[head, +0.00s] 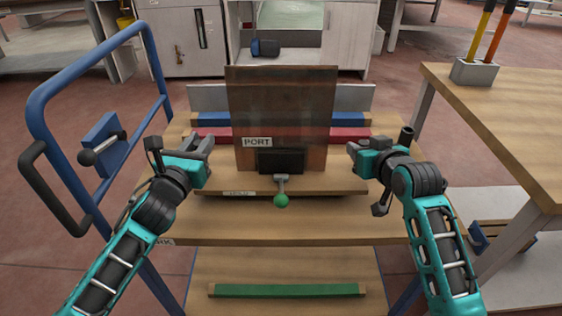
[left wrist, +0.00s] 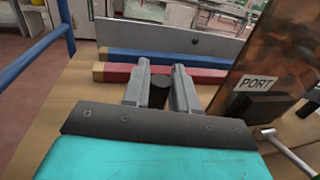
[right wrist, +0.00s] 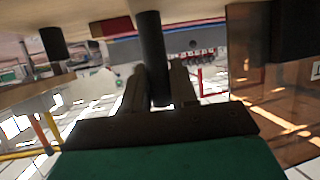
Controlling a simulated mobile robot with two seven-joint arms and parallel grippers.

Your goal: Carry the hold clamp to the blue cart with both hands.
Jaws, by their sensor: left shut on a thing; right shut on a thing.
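The hold clamp (head: 320,184) is a wooden board with a small front label, a black jaw block and a green ball knob (head: 281,201). A brown see-through pane (head: 280,105) marked PORT stands upright in it. My left gripper (head: 209,145) is at its left end, shut on a dark peg (left wrist: 160,92). My right gripper (head: 352,149) is at its right end, shut on a black post (right wrist: 153,60). The blue cart (head: 210,225) has wooden shelves and a blue rail at left. The clamp is over its top; I cannot tell whether it touches.
Blue and red bars (head: 222,134) lie behind the pane in front of a grey plate. A green bar (head: 287,290) lies on the lower shelf. A wooden table (head: 500,115) with a grey block of tool handles (head: 475,72) stands at right.

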